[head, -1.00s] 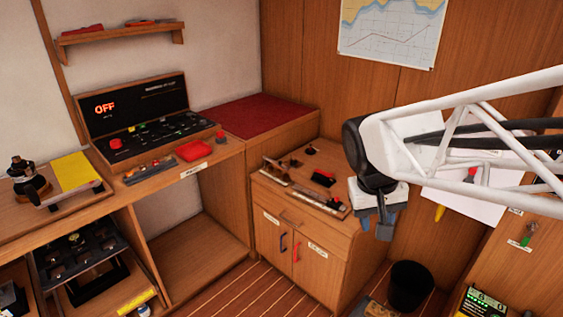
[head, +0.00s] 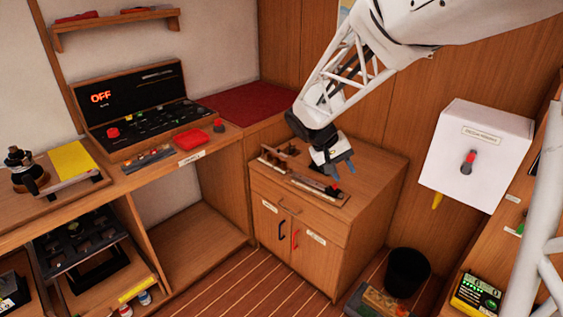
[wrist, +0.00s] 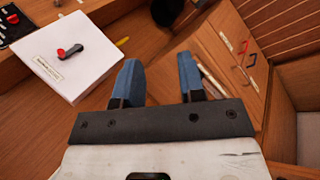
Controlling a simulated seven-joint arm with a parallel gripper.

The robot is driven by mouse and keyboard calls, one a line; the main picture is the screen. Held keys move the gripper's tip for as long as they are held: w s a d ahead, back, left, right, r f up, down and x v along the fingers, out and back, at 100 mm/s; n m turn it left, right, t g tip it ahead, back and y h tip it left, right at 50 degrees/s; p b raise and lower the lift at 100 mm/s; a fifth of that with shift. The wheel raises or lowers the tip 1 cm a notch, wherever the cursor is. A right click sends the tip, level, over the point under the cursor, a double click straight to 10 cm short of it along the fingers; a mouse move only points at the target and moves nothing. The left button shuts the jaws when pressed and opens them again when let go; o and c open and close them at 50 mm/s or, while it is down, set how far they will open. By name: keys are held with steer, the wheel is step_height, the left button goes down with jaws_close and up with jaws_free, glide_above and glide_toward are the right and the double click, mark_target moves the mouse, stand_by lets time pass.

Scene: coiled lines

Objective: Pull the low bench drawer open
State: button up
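The low wooden bench (head: 375,165) stands in the middle of the head view. Its drawer front (head: 315,227) is shut, with a thin metal handle (head: 290,208) across it. My gripper (head: 344,170) is above the bench top, behind the drawer front and apart from the handle. In the wrist view its two blue fingers (wrist: 160,80) are spread with nothing between them. The bench also shows in the wrist view (wrist: 225,65), right of the fingers, partly hidden by the right finger.
Below the drawer are two doors with a dark handle (head: 282,230) and a red handle (head: 295,239). A rack with small tools (head: 325,192) lies on the bench top. A black bin (head: 407,273) stands right of the bench. The striped floor (head: 250,285) in front is clear.

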steer(key=w+a+f+n+t+h, duration=0.1)
steer(key=w+a+f+h, duration=0.25)
steer(key=w+f, duration=0.7)
steer(key=w+a+f+n+h, duration=0.15)
steer(key=w+a+f, duration=0.35)
steer(key=w+f, duration=0.6)
steer(key=n+t+h, duration=0.2)
steer(key=t+h, duration=0.1)
steer(key=t, duration=0.3)
glide_toward(287, 209)
steer(key=x, duration=0.2)
steer(key=shift+w+d+f, duration=0.2)
steer(key=shift+w, duration=0.15)
steer(key=shift+d, duration=0.1)
steer(key=shift+x, duration=3.8)
steer(key=shift+s, duration=0.1)
jaws_close()
